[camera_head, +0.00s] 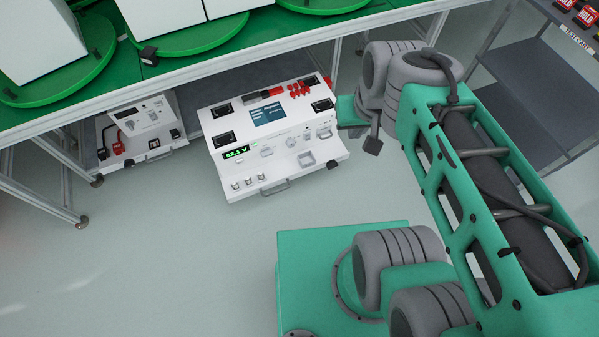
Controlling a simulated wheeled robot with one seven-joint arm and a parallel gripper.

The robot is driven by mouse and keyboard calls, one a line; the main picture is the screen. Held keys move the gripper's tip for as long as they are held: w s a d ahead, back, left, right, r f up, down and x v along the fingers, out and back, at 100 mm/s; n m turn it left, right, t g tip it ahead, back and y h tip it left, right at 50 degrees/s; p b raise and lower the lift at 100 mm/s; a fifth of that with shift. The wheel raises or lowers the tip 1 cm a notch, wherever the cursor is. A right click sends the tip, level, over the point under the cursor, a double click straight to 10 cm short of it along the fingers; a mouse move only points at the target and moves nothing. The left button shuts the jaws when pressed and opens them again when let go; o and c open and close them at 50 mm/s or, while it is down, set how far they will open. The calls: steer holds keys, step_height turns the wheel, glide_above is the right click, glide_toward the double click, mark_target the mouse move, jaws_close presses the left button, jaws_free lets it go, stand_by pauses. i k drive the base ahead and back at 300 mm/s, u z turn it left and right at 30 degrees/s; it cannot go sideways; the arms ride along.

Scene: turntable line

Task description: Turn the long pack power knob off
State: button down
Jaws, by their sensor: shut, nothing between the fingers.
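A large white console (228,165) with a sloped face stands on the floor under the table edge. Its face carries a blue screen (268,113), a green lit voltage readout (236,153), small switches (248,182), red connectors (299,88) and several pale controls. A smaller white console (143,128) stands to its left, with a red and black clip (118,147). I cannot tell which control is the long pack power knob, nor its setting. My green and grey arm reaches in from the right beside the large console. My gripper is not visible; the arm may hide it.
A green table (180,68) with green turntables (205,37) and white boxes (160,12) runs above the consoles. Its metal legs (45,195) stand at left. A dark shelf rack (525,70) stands at upper right. The floor (150,260) in front is clear.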

mark_target(266, 152)
steer(key=z, duration=0.15)
steer(key=k, duration=0.35)
steer(key=u, duration=1.95)
steer(key=i, duration=0.9)
steer(key=z, duration=0.15)
